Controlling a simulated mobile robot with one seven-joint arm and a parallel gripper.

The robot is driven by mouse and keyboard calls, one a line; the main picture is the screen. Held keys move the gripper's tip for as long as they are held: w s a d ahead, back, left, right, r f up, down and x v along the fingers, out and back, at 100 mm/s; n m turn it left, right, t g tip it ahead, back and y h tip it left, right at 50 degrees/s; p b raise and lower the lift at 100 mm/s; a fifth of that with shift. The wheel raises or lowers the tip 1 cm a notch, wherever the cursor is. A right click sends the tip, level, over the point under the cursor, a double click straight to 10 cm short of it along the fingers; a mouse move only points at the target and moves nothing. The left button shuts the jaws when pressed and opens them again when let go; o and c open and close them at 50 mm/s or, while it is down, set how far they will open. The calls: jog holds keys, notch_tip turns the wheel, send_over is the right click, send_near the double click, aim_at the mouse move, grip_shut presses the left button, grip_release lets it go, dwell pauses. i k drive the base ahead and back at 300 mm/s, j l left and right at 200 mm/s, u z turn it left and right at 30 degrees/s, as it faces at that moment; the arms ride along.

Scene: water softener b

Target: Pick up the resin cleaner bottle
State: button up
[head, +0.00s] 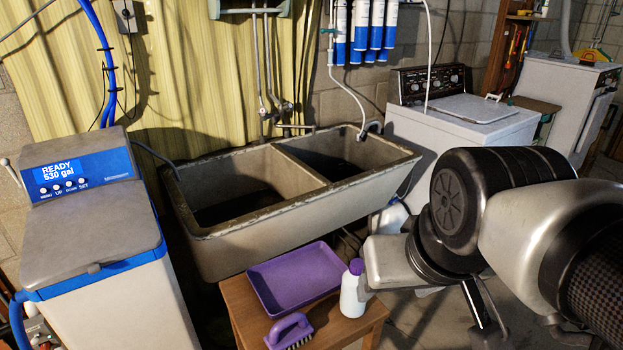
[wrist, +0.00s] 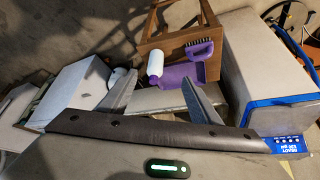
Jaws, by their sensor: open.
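The resin cleaner bottle (head: 351,296) is white with a purple cap and stands upright on a small wooden stool (head: 376,312), at its right side. In the wrist view the bottle (wrist: 156,64) shows ahead, between the lines of the two fingers and nearer the left one. My gripper (wrist: 158,88) is open and empty, its fingers spread wide. In the head view it hangs to the right of the bottle, and its grey housing overlaps the bottle's right edge. The fingers are partly hidden there. I see no clear contact.
A purple tray (head: 296,277) and a purple brush (head: 289,332) lie on the stool, left of the bottle. A concrete double sink (head: 290,222) stands behind. The water softener (head: 95,235) is at the left, a white washer (head: 462,122) at the back right.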

aim_at(349, 306)
jog(key=l+u, duration=0.2)
jog(key=u, duration=0.3)
jog(key=l+u, duration=0.2)
jog(key=u, duration=0.25)
jog(key=k+l+u, duration=0.1)
jog(key=u, duration=0.4)
jog(key=l, duration=0.1)
